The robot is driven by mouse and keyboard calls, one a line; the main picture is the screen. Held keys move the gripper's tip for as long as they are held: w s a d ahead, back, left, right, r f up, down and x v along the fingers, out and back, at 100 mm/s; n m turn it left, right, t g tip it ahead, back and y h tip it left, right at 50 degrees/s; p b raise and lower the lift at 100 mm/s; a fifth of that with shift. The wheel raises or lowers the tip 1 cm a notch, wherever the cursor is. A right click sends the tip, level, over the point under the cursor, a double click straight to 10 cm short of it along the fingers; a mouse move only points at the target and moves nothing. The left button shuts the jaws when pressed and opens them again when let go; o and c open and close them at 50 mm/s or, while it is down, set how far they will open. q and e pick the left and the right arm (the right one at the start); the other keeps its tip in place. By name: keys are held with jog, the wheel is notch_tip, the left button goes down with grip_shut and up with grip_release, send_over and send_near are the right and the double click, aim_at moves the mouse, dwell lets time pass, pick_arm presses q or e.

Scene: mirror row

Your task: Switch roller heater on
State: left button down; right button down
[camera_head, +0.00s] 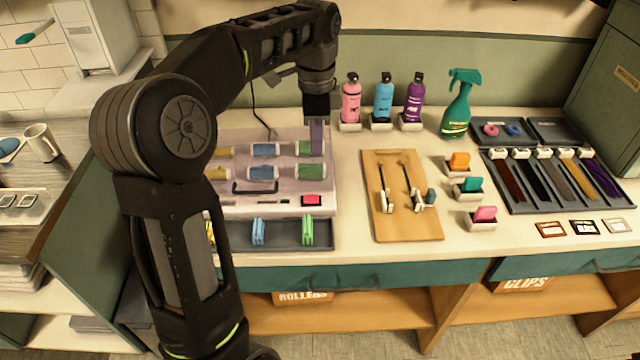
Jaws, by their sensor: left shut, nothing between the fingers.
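The roller heater (222,201) is a pale pinkish box on the counter, with rows of yellow, blue and green rollers on top. A red switch (312,199) sits at the right end of its front panel; I cannot tell whether it is on. My left arm reaches over the heater from the left and hides its left part. My left gripper (317,150) points down with its fingers shut and empty, over the green rollers at the heater's right side. It appears behind the switch, apart from it. My right gripper is out of view.
A dark tray (280,236) with coloured clips lies in front of the heater. A wooden board (385,228) with two tools lies to its right. Bottles and a green spray bottle (458,108) stand behind. Hair swatches (545,180) are at the right.

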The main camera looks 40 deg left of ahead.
pick_arm(q)
send_near(317, 197)
notch_tip(317, 197, down, 7)
jog(key=shift+r, duration=0.1)
dwell(0.6)
jog(key=shift+d, duration=0.1)
jog(key=shift+w+d+f, duration=0.1)
jog(key=shift+f, duration=0.15)
